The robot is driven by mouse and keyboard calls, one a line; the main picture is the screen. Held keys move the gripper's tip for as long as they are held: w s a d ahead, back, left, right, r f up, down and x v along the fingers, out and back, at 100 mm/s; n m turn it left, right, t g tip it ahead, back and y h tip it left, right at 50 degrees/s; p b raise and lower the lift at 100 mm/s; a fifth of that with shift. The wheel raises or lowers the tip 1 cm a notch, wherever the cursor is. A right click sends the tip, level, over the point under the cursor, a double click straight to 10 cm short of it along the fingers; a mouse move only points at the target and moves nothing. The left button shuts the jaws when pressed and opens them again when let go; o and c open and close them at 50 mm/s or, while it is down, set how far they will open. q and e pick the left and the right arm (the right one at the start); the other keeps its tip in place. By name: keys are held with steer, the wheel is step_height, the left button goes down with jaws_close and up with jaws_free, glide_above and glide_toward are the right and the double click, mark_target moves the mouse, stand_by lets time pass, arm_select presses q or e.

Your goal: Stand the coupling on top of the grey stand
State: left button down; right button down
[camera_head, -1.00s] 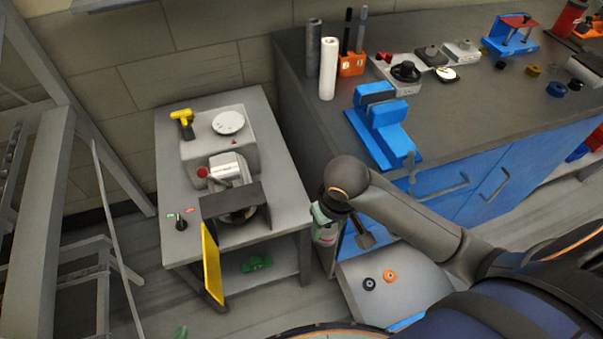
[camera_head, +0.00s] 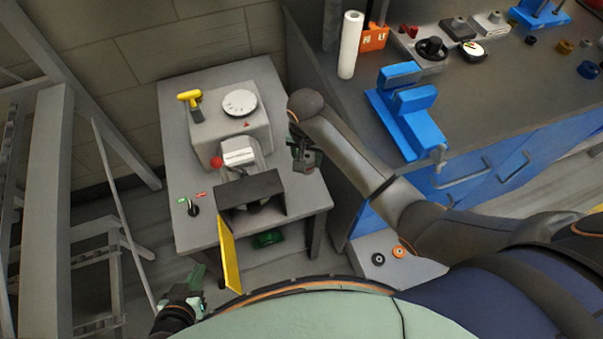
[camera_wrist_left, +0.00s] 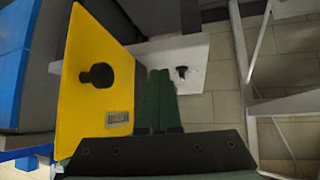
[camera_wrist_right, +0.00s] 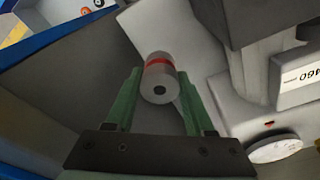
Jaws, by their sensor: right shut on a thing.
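The coupling (camera_wrist_right: 160,80), a short grey cylinder with a red band and a dark hole in its end, is held between the fingertips of my right gripper (camera_wrist_right: 160,88). In the head view my right gripper (camera_head: 303,158) is over the right edge of the small table, beside the machine; the coupling cannot be made out there.
A machine with a dark hood (camera_head: 250,188) and red knob (camera_head: 216,161) fills the middle of the table. Its open yellow door (camera_head: 230,256) juts forward and stands near my left gripper. A blue vise (camera_head: 408,110) is on the right bench.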

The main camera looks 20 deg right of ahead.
step_height(320, 180, down, 9)
steer(key=shift+f+b, duration=0.2)
steer(key=shift+b, duration=0.6)
steer(key=shift+f, duration=0.15)
steer(key=shift+c, duration=1.3)
jaws_free()
